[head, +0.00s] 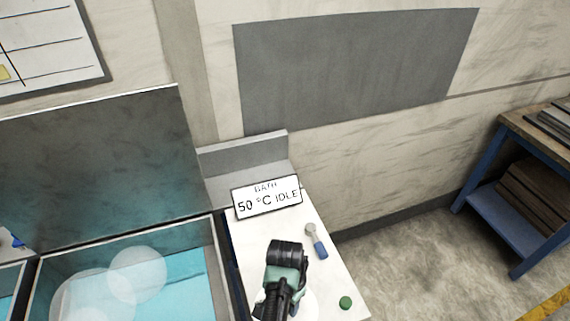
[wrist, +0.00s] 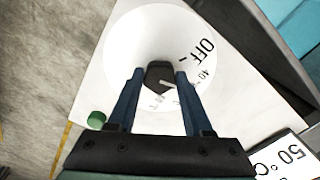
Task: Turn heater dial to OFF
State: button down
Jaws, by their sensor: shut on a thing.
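The heater dial has a black knob (wrist: 158,72) at the centre of a round white face (wrist: 150,35) in the wrist view. My gripper (wrist: 159,77) is shut on the knob, a blue finger on each side. A pale pointer line on the knob points to the lower right, towards the right finger. The OFF mark (wrist: 203,51) is at the upper right of the face. A 40 mark shows below it; other marks are partly hidden by the fingers. In the head view my gripper hides the knob, and only part of the dial face (head: 310,303) shows.
A sign (head: 267,197) reads BATH 50 °C IDLE behind the dial. A blue-handled tool (head: 318,244) and a green knob (head: 345,302) are on the white top to the right. The open water bath (head: 190,283) lies left, its dark raised lid (head: 110,165) behind.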

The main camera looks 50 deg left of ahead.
jog(key=n+p, duration=0.1)
jog(key=n, duration=0.3)
jog(key=shift+w+r+n, duration=0.1)
jog(key=shift+n, duration=0.2)
jog(key=n, duration=0.4)
jog(key=shift+p, duration=0.35)
jog(key=shift+n, duration=0.4)
jog(key=shift+c, duration=1.5)
grip_release()
notch_tip(320, 180, up, 13)
jog(key=b, duration=0.2)
